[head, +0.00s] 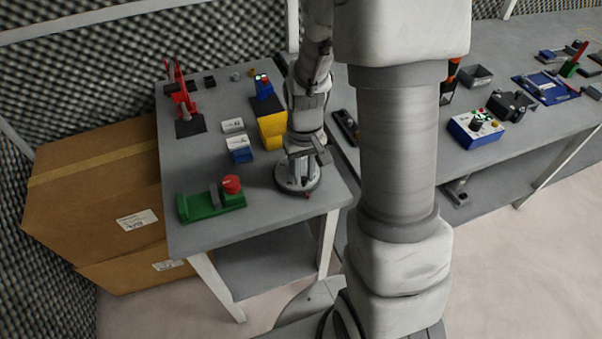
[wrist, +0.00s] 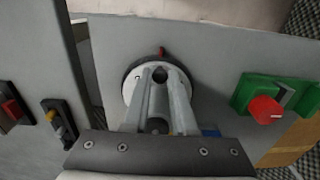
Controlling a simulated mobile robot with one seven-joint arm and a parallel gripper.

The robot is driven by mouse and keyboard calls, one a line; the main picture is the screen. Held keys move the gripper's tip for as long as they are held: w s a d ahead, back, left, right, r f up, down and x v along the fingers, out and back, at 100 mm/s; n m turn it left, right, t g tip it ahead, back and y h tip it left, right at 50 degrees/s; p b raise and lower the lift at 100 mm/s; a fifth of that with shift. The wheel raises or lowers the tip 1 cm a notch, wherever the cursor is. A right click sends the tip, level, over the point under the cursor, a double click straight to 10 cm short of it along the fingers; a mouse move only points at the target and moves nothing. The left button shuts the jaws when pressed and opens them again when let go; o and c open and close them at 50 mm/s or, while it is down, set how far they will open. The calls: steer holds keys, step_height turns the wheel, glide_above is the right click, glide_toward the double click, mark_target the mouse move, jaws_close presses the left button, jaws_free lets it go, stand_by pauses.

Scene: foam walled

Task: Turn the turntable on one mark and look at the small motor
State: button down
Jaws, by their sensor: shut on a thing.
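The turntable (head: 311,187) is a dark round disc near the front right corner of the left table. In the wrist view its dark rim (wrist: 130,72) surrounds a pale top, with a small red mark (wrist: 162,52) at the far edge. My gripper (head: 297,178) points down over the disc. In the wrist view my gripper (wrist: 161,72) has its two fingers close around a grey cylindrical piece (wrist: 157,125) with a dark end, which appears to be the small motor. The fingers hide much of it.
A green fixture (head: 205,207) with a red knob (head: 231,184) stands at the table's front left. Cardboard boxes (head: 95,190) stand left. A second table (head: 480,185) is at the right.

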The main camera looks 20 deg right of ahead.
mark_target(315, 176)
steer(key=shift+w+d+n, duration=0.1)
steer(key=shift+d+n, duration=0.25)
steer(key=shift+n, duration=0.55)
steer(key=shift+w+d+n, duration=0.1)
steer(key=shift+d+n, duration=0.3)
steer(key=shift+n, duration=0.5)
steer(key=shift+w+d+n, duration=0.1)
steer(key=shift+d+n, duration=0.25)
steer(key=shift+n, duration=0.55)
steer(key=shift+w+d+n+p, duration=0.2)
steer(key=shift+d+n+p, duration=0.15)
steer(key=shift+n, duration=0.5)
steer(key=shift+w+d+n+p, duration=0.2)
steer(key=shift+d+n+p, duration=0.1)
steer(key=shift+n, duration=0.55)
steer(key=shift+w+n, duration=0.1)
steer(key=shift+n, duration=0.2)
steer(key=c, duration=0.7)
jaws_free()
steer(key=shift+c, duration=0.2)
steer(key=shift+r, duration=0.15)
step_height(315, 176, up, 17)
steer(key=p, duration=0.3)
steer(key=shift+r, duration=0.1)
